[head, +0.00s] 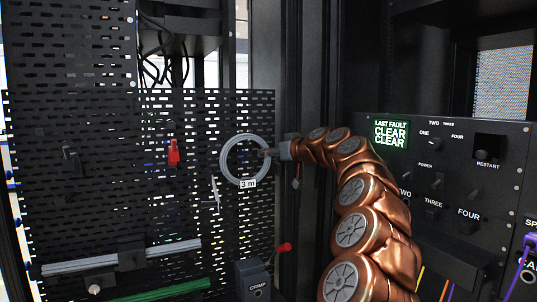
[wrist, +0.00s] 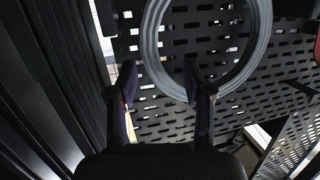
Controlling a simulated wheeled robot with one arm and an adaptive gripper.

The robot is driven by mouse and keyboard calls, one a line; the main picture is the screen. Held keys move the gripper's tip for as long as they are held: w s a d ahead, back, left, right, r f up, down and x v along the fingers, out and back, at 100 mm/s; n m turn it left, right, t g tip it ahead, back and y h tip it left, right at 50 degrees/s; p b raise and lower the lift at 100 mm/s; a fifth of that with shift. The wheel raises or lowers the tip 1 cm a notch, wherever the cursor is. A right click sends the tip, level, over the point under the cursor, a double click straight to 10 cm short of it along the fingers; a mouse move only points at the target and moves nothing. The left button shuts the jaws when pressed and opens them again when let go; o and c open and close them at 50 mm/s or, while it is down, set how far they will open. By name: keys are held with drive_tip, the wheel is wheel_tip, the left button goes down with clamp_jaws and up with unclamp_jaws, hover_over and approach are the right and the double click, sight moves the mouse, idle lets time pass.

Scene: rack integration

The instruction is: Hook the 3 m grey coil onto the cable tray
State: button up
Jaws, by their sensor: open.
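The grey coil (head: 223,160), a ring with a "3 m" label (head: 247,184) at its bottom, is in front of the perforated black panel (head: 110,200) in the head view. My gripper (head: 268,153) is at the ring's right side. In the wrist view my gripper (wrist: 158,72) has its two fingers apart. The coil's near rim (wrist: 151,45) passes between them, with the right fingertip overlapping the ring's opening. I cannot tell whether either finger touches it, or what holds the coil up. I cannot clearly pick out the cable tray.
A red item (head: 174,152) and a dark hook (head: 71,162) are on the panel. Below are a grey rail (head: 75,267), a green strip (head: 165,291) and a crimp box (head: 254,280) with a red-handled lever. A control panel (head: 470,150) stands to the right, close to my arm.

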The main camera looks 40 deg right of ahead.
drive_tip(key=v, duration=1)
drive_tip(key=shift+s, duration=0.25)
drive_tip(key=shift+a, duration=0.1)
